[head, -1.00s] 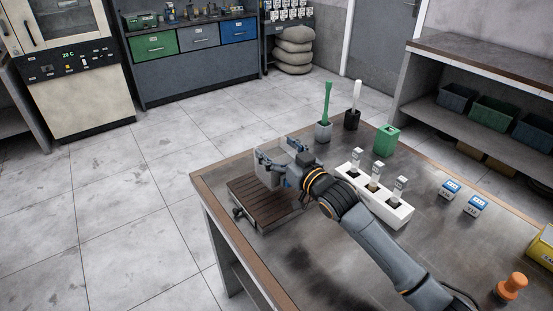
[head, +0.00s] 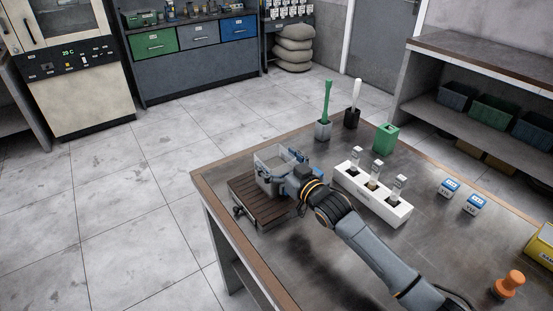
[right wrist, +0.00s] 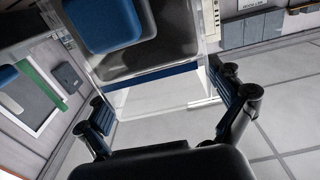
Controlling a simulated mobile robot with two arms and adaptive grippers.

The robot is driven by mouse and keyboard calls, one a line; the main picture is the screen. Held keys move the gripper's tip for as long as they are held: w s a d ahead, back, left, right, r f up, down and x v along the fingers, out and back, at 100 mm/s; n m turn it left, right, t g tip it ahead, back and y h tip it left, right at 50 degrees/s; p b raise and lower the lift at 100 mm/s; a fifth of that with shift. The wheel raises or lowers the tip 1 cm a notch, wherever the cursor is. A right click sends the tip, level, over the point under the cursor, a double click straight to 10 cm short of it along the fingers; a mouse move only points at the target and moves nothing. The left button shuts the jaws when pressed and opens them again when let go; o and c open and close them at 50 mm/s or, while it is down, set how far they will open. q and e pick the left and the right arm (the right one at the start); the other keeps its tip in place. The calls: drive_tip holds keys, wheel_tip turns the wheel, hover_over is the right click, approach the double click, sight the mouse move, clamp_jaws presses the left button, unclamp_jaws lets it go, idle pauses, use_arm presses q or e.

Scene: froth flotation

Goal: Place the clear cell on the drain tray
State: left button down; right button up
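The clear cell (head: 272,161), a see-through open box, is upright at the drain tray (head: 247,200), a brown slatted tray at the table's left corner. The cell is over the tray's far part; I cannot tell whether its base touches the slats. My right gripper (head: 284,176) reaches in from the right, with its blue-padded fingers on two opposite sides of the cell. In the right wrist view the cell's clear wall (right wrist: 165,98) fills the space between the fingers (right wrist: 165,112), which appear to press on it. My left gripper is out of view.
A white rack (head: 372,197) with several vials stands right of my gripper. Behind are a green-handled tool (head: 327,105) in a grey holder, a black holder (head: 352,119) and a green box (head: 386,138). Two blue-white blocks (head: 449,187) and an orange stopper (head: 509,284) lie right.

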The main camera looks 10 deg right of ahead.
idle(0.3)
drive_tip(key=shift+r, duration=0.25)
drive_tip(key=b+v, duration=0.1)
drive_tip(key=v, duration=1.1)
